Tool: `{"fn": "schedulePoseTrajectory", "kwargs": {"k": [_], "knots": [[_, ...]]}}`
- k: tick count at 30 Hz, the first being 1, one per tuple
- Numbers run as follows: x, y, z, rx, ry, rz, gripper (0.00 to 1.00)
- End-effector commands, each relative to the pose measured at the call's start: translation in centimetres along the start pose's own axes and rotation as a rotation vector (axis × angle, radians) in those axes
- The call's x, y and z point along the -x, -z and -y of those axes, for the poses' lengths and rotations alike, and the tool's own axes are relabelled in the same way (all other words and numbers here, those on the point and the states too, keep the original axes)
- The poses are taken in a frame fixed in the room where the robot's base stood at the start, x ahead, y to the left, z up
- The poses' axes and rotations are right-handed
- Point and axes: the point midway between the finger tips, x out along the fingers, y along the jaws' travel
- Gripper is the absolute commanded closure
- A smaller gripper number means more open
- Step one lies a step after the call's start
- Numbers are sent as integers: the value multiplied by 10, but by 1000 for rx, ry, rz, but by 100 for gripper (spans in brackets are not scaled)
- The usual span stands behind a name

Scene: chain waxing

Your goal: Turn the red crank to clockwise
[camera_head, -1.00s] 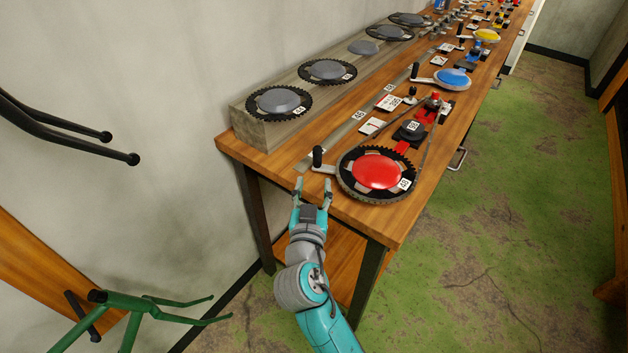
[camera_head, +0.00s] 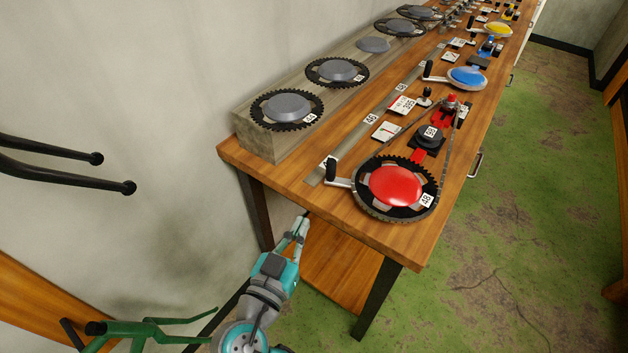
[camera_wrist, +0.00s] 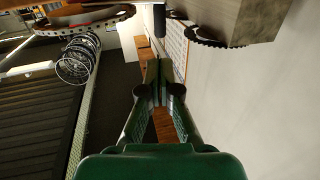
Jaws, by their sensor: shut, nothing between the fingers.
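The red crank (camera_head: 395,186) is a red domed hub on a black toothed chainring at the near end of the bench. Its silver arm runs left to an upright black handle (camera_head: 331,168). A chain runs from the chainring back to a small red-based part (camera_head: 450,106). My gripper (camera_head: 303,220) is shut and empty, below and left of the handle, near the bench's left front leg and apart from the crank. In the wrist view my gripper (camera_wrist: 160,90) has its fingertips together. Part of a toothed ring (camera_wrist: 85,20) shows at that view's upper left.
A wooden block (camera_head: 262,137) with grey-hubbed chainrings stands along the wall side of the bench (camera_head: 310,200). Blue (camera_head: 467,77) and yellow (camera_head: 498,29) cranks sit farther back. A green frame (camera_head: 150,330) is at lower left. Black hooks (camera_head: 70,175) jut from the left. The green floor at right is open.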

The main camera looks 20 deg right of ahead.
Motion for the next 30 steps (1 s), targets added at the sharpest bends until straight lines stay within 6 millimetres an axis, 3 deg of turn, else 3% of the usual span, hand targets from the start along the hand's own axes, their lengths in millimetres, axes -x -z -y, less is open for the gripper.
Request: {"fn": "schedulePoseTrajectory", "kwargs": {"k": [5, 21, 30], "knots": [[-16, 0, -1, 0, -6, 0, 100], [-108, 0, -1, 0, -5, 0, 100], [-137, 0, 0, 0, -2, 0, 100]]}}
